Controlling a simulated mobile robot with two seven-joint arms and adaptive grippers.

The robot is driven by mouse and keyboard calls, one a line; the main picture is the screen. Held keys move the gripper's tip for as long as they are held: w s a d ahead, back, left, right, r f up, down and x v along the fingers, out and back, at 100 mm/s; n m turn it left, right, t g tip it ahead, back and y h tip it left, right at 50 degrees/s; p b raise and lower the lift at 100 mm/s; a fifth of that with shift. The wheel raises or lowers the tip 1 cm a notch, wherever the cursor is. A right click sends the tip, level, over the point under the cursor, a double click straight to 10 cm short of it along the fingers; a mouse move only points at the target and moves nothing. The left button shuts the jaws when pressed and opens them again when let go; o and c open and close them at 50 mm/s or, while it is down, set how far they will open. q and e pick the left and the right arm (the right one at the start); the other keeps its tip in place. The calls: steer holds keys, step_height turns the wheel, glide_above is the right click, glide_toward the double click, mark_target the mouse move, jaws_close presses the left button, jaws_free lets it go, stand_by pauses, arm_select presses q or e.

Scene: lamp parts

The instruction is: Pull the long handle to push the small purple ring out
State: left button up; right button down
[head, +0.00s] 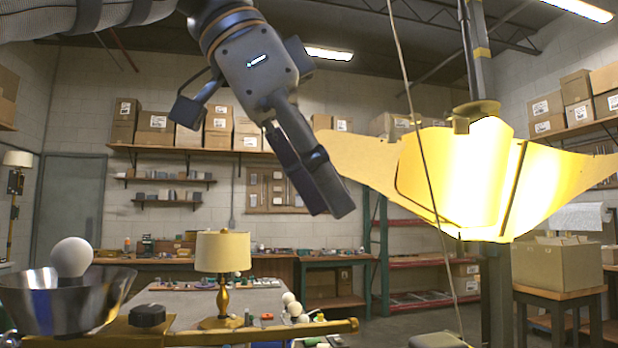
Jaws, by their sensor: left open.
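My left gripper (322,185) hangs from the upper left, high in the middle of the head view. Its dark fingers point down and right, seen from the side, open with nothing visible between them. A long brass bar (255,334) lies across the bottom left, ending in a rounded knob near the middle; I cannot tell whether it is the long handle. The gripper appears well above it and apart from it. I cannot make out a small purple ring. My right gripper is not in view.
A metal bowl with a white bulb (72,256) is at lower left, near a black knob (147,315). A cream-shaded lamp (222,262) stands on the table. A large glowing yellow shade (455,175) and a thin cord (423,145) occupy the right.

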arm_select(q)
steer(key=s+a+r, duration=0.1)
steer(key=s+a, duration=0.1)
steer(key=a, duration=0.4)
steer(key=s+a+r, duration=0.1)
steer(key=s+a, duration=0.2)
steer(key=a, duration=0.4)
steer(key=shift+s+r, duration=0.2)
steer(key=shift+r, duration=0.15)
